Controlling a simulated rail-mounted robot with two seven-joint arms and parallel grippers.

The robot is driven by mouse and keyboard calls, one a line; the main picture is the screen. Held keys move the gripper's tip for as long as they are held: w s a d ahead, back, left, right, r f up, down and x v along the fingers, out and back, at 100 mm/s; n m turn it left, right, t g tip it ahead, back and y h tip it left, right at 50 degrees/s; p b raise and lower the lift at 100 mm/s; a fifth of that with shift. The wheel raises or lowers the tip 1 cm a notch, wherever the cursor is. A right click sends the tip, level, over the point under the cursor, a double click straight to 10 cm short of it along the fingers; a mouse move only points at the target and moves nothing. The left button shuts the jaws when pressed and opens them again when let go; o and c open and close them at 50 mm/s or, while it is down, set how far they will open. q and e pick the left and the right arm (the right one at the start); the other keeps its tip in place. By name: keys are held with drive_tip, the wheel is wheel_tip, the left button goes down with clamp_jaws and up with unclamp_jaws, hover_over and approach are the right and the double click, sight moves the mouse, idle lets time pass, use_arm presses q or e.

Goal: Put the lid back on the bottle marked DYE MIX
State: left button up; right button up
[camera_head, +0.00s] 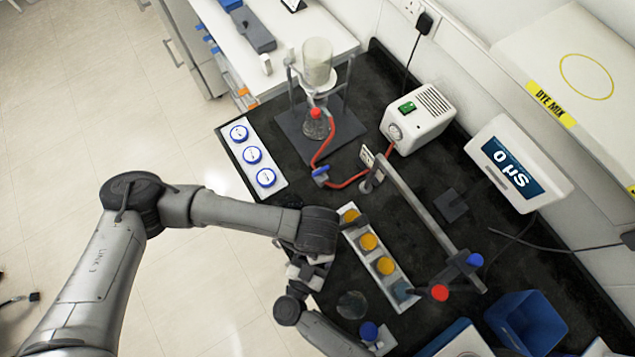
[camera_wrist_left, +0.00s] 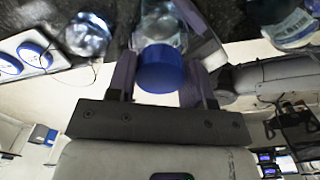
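My left gripper (camera_head: 378,341) is at the bottom of the head view, beside the trays. A blue cap (camera_head: 369,330) shows there. In the left wrist view the blue cap (camera_wrist_left: 162,70) sits between the two fingers, with a clear bottle body (camera_wrist_left: 160,25) beyond it. The fingers (camera_wrist_left: 160,78) look closed against its sides. I cannot read a mark on this bottle. The words DYE MIX show on a yellow label (camera_head: 550,104) on a white surface with a yellow ring at the upper right. My right gripper is not in view.
A white tray with yellow-topped items (camera_head: 358,236) and a strip with blue-ringed discs (camera_head: 243,152) lie on the dark bench. A clear round item (camera_head: 352,305) stands near my arm. A bar (camera_head: 420,215), a meter (camera_head: 520,165) and a blue bin (camera_head: 527,322) stand to the right.

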use_arm(q)
drive_tip(key=c, duration=0.4)
drive_tip(key=o, duration=1)
drive_tip(key=shift+o, duration=0.2)
wheel_tip(320, 180, up, 12)
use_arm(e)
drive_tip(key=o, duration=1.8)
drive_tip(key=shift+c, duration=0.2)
